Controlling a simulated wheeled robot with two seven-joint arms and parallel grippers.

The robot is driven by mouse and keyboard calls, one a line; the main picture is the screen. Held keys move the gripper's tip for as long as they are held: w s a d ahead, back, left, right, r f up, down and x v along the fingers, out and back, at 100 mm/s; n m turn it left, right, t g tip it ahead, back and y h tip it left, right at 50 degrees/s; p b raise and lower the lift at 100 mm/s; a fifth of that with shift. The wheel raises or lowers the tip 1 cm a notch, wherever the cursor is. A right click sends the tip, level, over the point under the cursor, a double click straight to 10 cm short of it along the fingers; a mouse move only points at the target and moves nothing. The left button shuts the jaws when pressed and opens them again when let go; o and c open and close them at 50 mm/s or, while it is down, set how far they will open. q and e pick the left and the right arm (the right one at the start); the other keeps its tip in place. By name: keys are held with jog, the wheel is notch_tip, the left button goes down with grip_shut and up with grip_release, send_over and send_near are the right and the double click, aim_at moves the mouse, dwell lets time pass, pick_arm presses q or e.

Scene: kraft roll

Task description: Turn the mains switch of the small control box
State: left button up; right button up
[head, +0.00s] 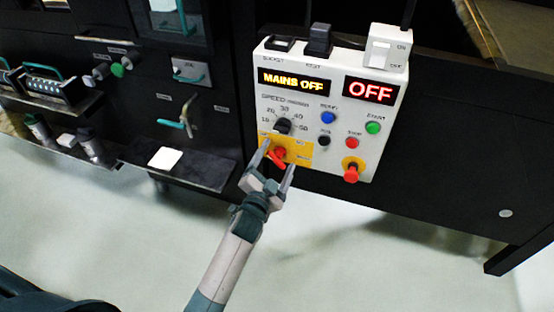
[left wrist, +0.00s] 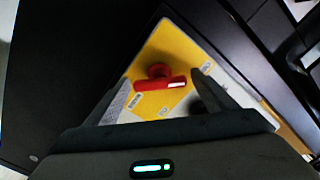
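The small control box (head: 333,120) is a white panel mounted on the dark machine front. Its displays read "MAINS OFF" and "OFF". The mains switch (head: 279,156) is a red rotary handle on a yellow plate (head: 301,146) at the box's lower left. In the left wrist view the red switch (left wrist: 160,84) lies across the yellow plate, with a white mark at its right end. My left gripper (head: 277,153) is open, its fingers on either side of the switch; I cannot tell whether they touch it. My right gripper is not in view.
A red mushroom button (head: 351,170) stands out at the box's lower right. A white rocker switch (head: 388,47) sits at its top right. Black shelves on the left hold a device with a teal handle (head: 55,83). The pale floor below is clear.

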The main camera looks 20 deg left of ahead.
pick_arm(q)
jog(key=shift+s, duration=0.1)
jog(key=s, duration=1.7)
jog(key=shift+s+a, duration=0.15)
jog(key=shift+a, duration=0.15)
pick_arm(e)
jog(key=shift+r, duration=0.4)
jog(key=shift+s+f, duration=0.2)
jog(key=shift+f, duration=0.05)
pick_arm(q)
jog(key=s+d+f+n+g+p, duration=0.1)
jog(key=s+f+n+g+p, duration=0.35)
jog(key=f, duration=0.95)
jog(key=s+f+n+g+p, duration=0.1)
jog(key=s+f+g+p, duration=0.5)
jog(key=f, duration=0.7)
jog(key=s+f+n+g, duration=0.1)
jog(key=s+f+g, duration=0.1)
jog(key=s+f, duration=0.6)
jog(key=shift+s+a+f+h, duration=0.2)
jog(key=shift+s+a+h, duration=0.15)
jog(key=shift+s, duration=0.9)
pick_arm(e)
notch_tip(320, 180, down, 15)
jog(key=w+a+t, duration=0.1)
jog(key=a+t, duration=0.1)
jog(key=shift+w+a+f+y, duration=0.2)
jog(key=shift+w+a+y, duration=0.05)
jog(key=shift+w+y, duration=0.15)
